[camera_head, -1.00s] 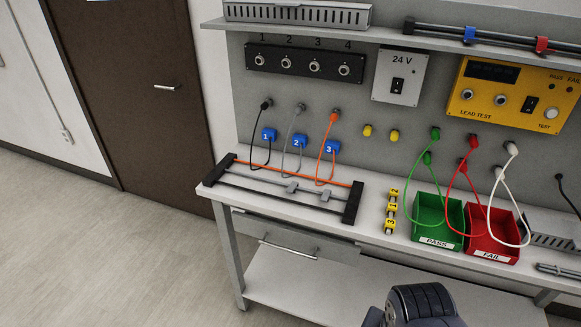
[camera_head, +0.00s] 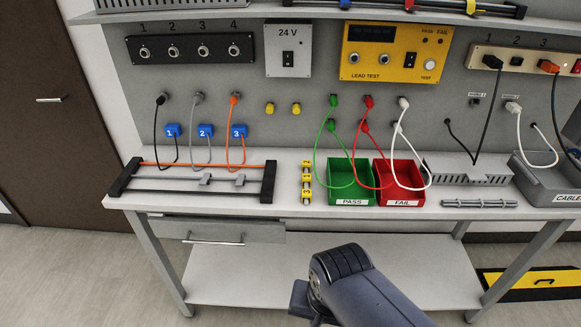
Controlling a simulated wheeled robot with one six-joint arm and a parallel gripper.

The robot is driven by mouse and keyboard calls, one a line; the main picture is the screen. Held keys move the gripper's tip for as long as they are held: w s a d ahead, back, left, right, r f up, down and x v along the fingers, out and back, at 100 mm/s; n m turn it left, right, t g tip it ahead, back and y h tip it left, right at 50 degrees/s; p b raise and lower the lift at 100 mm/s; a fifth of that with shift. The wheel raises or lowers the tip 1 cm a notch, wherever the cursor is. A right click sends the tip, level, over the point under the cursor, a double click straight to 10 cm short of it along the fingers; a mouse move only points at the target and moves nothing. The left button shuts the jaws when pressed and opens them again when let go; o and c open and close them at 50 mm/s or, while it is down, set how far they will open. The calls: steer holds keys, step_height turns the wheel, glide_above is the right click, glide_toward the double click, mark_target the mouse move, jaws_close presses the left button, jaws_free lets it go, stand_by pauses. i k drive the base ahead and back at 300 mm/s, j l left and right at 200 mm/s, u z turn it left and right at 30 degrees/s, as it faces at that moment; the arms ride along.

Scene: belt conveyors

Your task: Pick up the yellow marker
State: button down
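Three small yellow markers with black digits (camera_head: 306,180) stand in a short row on the workbench, between the black-ended rack and the green bin. The digits are too small to read surely now, and I cannot tell which one is the task's yellow marker. Two yellow knob-like pieces (camera_head: 283,109) are also on the grey back panel. My dark grey arm shows at the bottom centre, in front of the bench and apart from the markers. My gripper's fingers do not show.
The green PASS bin (camera_head: 352,202) and red FAIL bin (camera_head: 402,203) stand right of the markers, with looping leads above. The rack (camera_head: 196,192) with an orange and dark rods lies left. Blue-tagged leads (camera_head: 205,131) hang behind it. A grey CABLE tray (camera_head: 548,190) is far right.

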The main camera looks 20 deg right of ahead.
mark_target(305, 162)
steer(key=i+j+z, duration=0.15)
steer(key=i+j, duration=0.85)
